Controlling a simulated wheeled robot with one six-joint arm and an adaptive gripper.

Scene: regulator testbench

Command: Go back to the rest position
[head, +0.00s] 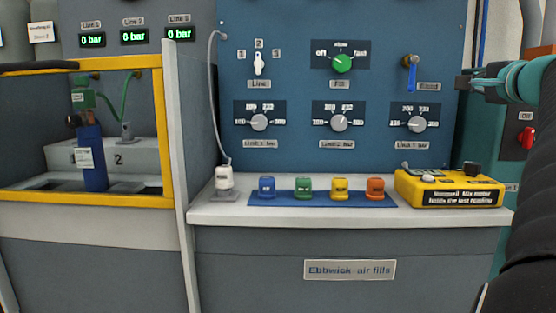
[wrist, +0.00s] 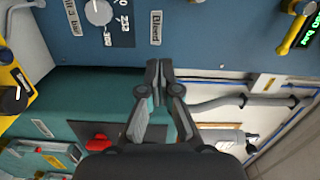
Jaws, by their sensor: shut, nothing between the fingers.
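My gripper shows at the right of the head view (head: 464,83), beside the blue panel's right edge. In the wrist view its two fingers (wrist: 158,72) meet at the tips, shut with nothing between them. The blue panel (head: 290,85) carries a Line switch, a green Fill knob (head: 342,63), a blue Bleed lever (head: 411,74) and a row of grey limit knobs. In the head view the fingers are apart from the Bleed lever, to its right.
A grey shelf (head: 300,217) holds blue, green, yellow and orange fittings and a yellow meter (head: 448,188). A yellow-framed enclosure (head: 168,130) with a blue cylinder (head: 92,158) stands left. A red knob (head: 526,137) is on the teal cabinet at right.

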